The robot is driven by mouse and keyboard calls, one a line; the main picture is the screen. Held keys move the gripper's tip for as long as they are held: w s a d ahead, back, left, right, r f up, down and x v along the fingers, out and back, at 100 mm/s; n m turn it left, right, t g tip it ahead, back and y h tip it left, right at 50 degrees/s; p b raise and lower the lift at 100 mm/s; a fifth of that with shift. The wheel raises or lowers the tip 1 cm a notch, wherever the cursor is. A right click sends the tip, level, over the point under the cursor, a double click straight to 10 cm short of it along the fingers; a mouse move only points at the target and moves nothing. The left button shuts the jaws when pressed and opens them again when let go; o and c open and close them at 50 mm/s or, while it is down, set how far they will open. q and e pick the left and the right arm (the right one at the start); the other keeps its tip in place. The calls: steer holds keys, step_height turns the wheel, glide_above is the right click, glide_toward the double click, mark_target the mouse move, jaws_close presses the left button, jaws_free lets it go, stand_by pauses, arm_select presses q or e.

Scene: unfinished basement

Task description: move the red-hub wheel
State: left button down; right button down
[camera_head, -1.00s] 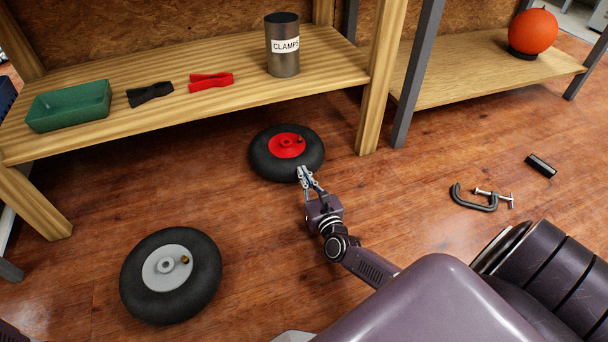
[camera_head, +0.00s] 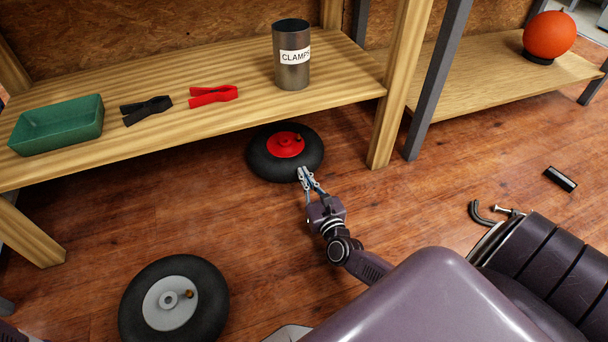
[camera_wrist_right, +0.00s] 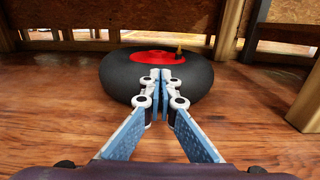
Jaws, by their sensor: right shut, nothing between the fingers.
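The red-hub wheel (camera_head: 262,160) is a black tyre with a red hub, lying flat on the wood floor at the front edge of the low shelf, its far edge partly hidden under it. My right gripper (camera_head: 302,172) is shut and empty, its tips at the tyre's near side. In the right wrist view the wheel (camera_wrist_right: 118,80) lies straight ahead and the shut fingertips (camera_wrist_right: 160,75) overlap its near wall, seemingly against it. The wheel is not between the fingers. My left gripper does not show.
A grey-hub wheel (camera_head: 207,315) lies on the floor at lower left. The shelf (camera_head: 190,122) holds a green tray (camera_head: 58,128), black and red clamps and a CLAMPS can (camera_head: 292,72). A wooden post (camera_head: 400,95) stands right of the red-hub wheel.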

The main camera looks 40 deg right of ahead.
steer(key=v, duration=1.1)
steer(key=shift+s+a, duration=0.1)
steer(key=shift+s, duration=0.25)
